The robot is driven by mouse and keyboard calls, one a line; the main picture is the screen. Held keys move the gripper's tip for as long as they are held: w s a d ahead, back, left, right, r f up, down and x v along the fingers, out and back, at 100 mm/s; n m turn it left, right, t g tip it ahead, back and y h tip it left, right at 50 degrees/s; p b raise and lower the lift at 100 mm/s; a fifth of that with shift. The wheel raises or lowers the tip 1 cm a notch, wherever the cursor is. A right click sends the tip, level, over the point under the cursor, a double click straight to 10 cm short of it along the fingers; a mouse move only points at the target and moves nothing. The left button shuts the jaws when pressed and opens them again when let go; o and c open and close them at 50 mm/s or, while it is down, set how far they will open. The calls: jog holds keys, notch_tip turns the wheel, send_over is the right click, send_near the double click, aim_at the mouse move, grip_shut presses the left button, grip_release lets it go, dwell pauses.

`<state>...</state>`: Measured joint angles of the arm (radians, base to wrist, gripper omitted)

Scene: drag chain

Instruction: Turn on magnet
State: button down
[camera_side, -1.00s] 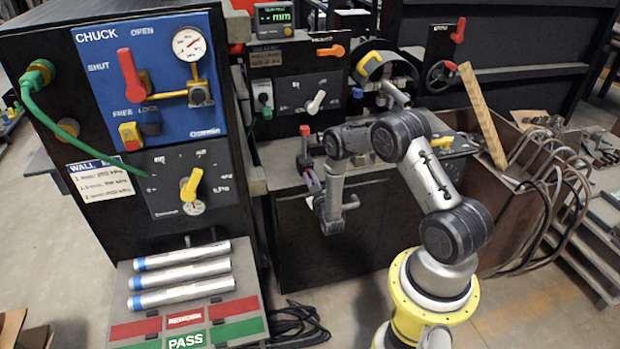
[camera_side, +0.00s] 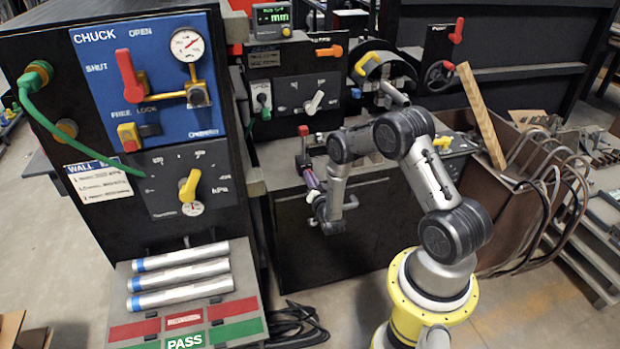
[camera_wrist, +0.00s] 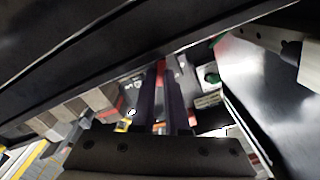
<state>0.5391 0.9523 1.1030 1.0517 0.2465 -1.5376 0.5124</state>
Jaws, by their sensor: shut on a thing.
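A small dark post with a red top (camera_side: 303,131) stands upright at the front edge of the black bench. My gripper (camera_side: 309,180) is low in front of that bench edge, just below the post, with my wrist bent under it. In the wrist view my two dark fingers (camera_wrist: 161,88) point away and are close together. A narrow red piece (camera_wrist: 161,66) shows at their tips, and they are shut on it. I cannot tell whether this is part of the post. No label naming a magnet can be read.
The bench front (camera_side: 375,235) is close behind my wrist. A black cabinet with a blue chuck panel (camera_side: 160,75) stands left, with several metal rods (camera_side: 180,275) before it. A wooden bar (camera_side: 482,115) leans at right.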

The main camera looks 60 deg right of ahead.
jog(key=shift+s+f+m, duration=0.1)
jog(key=shift+f+m, duration=0.05)
jog(key=shift+m, duration=0.85)
jog(key=c, duration=1.2)
grip_release()
jog(key=v, duration=1.3)
jog(key=shift+s+a, duration=0.25)
jog(key=shift+a, duration=0.05)
